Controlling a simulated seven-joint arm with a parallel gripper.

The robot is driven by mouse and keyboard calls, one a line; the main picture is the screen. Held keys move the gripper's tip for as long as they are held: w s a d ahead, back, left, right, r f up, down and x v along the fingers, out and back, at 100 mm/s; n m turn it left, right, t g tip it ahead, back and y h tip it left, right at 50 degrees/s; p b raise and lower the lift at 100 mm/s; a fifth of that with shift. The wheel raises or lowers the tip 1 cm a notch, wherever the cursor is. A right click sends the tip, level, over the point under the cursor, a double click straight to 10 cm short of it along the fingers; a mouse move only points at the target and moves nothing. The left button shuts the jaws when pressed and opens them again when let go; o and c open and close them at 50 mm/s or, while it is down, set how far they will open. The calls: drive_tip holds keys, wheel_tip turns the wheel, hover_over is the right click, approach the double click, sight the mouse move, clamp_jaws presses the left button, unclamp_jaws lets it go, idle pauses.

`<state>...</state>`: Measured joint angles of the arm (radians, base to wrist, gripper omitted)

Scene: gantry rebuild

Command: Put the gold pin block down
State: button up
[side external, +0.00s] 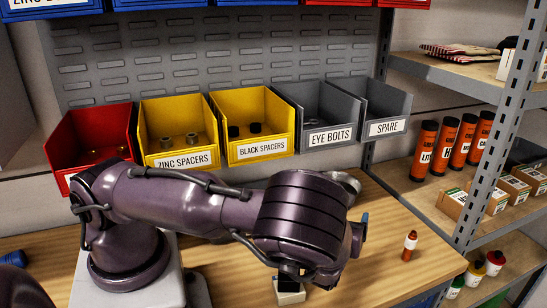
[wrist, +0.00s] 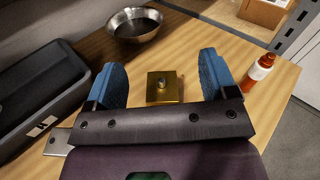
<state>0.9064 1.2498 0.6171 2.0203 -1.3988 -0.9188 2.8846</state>
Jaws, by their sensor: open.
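The gold pin block (wrist: 165,92) is a square gold plate with a small pin on top. In the wrist view it lies between my two blue fingers, with bare wood showing on both sides of it, and appears to rest on the wooden bench. My gripper (wrist: 163,62) is open, and neither finger touches the block. In the side view my arm hides most of the gripper; a blue finger (side external: 360,235) shows at the right of the wrist. I cannot make out the gold block there.
A metal bowl (wrist: 133,24) stands beyond the block. A dark grey tray (wrist: 40,88) is left of my gripper, and an orange bottle (wrist: 257,74) is right. Labelled bins (side external: 262,150) line the back. Bench around the gold block is clear.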

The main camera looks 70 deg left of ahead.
drive_tip(key=s+d+r+n+g+h, duration=0.2)
drive_tip(key=d+r+n+h, duration=0.2)
drive_tip(key=r+n+h, duration=0.35)
drive_tip(key=s+d+r+n+g+h, duration=0.2)
drive_tip(key=d+r+n+g+h, duration=0.15)
drive_tip(key=r+n+h, duration=0.4)
drive_tip(key=s+a+r+n+y, duration=0.1)
drive_tip(key=s+a+r+n, duration=0.1)
drive_tip(key=s+r+n, duration=0.3)
drive_tip(key=s+a+r+n+y, duration=0.2)
drive_tip(key=s+r+n, duration=0.3)
drive_tip(key=s, duration=0.8)
drive_tip(key=shift+s+a+r+n+g, duration=0.15)
drive_tip(key=shift+s+a+n+g, duration=0.3)
drive_tip(key=shift+a, duration=0.15)
